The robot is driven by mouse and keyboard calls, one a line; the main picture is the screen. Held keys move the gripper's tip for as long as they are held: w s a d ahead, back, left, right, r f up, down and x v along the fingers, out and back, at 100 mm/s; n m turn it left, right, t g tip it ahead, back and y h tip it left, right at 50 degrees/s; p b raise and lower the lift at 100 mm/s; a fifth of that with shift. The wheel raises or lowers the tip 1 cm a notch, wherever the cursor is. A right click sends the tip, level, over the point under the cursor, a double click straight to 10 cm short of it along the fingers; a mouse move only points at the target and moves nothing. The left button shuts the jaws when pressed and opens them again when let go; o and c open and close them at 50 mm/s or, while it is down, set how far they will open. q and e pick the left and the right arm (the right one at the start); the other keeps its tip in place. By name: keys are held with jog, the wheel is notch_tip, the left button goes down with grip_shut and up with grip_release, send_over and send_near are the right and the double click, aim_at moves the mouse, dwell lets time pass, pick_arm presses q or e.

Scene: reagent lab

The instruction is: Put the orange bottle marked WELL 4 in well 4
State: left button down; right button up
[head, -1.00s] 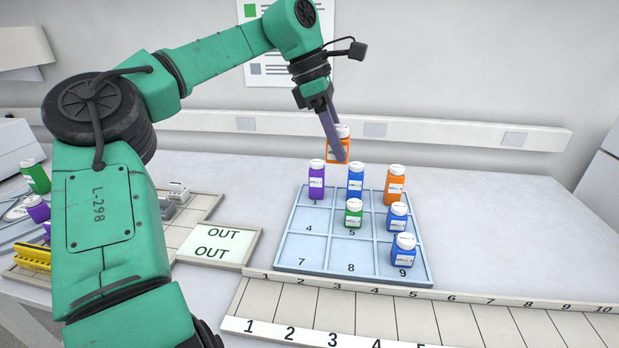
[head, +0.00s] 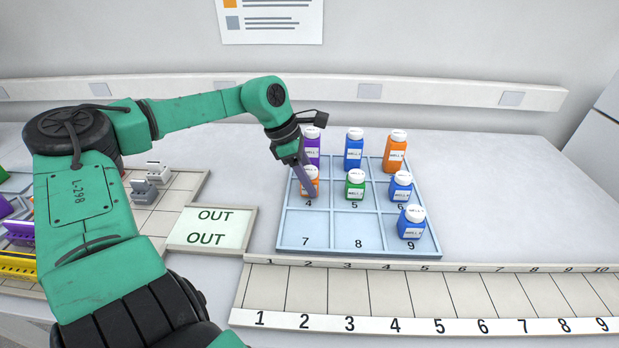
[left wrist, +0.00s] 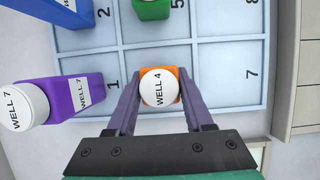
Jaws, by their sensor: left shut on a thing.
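The orange bottle marked WELL 4 (head: 309,183) has a white cap and is upright at well 4 of the blue tray (head: 330,249). My left gripper (head: 307,188) is shut on it, one finger on each side. In the left wrist view the cap of the WELL 4 bottle (left wrist: 159,87) shows between the fingers of my left gripper (left wrist: 162,95). The number 4 shows just in front of the bottle in the head view. Whether its base touches the well floor is hard to tell. My right gripper is not in view.
A purple bottle (head: 312,149) stands behind in well 1. A green bottle (head: 355,187) stands in well 5. Blue and orange bottles fill the other back and right wells. Wells 7 and 8 are empty. An OUT plate (head: 212,228) lies left; a numbered rack (head: 440,295) lies in front.

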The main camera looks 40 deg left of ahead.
pick_arm(q)
jog(key=shift+w+a+f, duration=0.1)
jog(key=shift+a+f, duration=0.05)
jog(key=shift+f, duration=0.35)
jog(key=shift+c, duration=1.4)
grip_release()
jog(key=shift+r, duration=0.15)
jog(key=shift+r, duration=0.1)
jog(key=v, duration=1.2)
jog(key=shift+b, duration=0.4)
